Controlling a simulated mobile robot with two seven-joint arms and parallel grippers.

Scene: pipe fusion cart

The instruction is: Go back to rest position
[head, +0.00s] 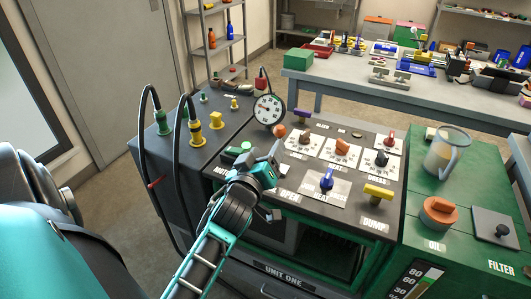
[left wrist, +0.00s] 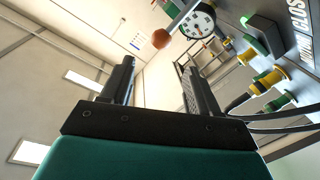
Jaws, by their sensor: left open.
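My left gripper (head: 272,168) is over the left part of the cart's control panel (head: 345,222), near the green button (head: 238,148). In the left wrist view its two black fingers (left wrist: 160,68) stand well apart with nothing between them. In that view the gripper points up and away, with ceiling and wall beyond the fingers. The gripper hides part of the panel and its labels in the head view. I cannot tell whether it touches the panel. My right gripper is in neither view.
The panel carries a round gauge (head: 269,109), a blue knob (head: 327,180) and a yellow handle (head: 378,192). Cables with green and yellow plugs (head: 195,134) loop at the left. A clear jug (head: 446,152) stands at the right. A workbench (head: 400,101) is behind, with floor between.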

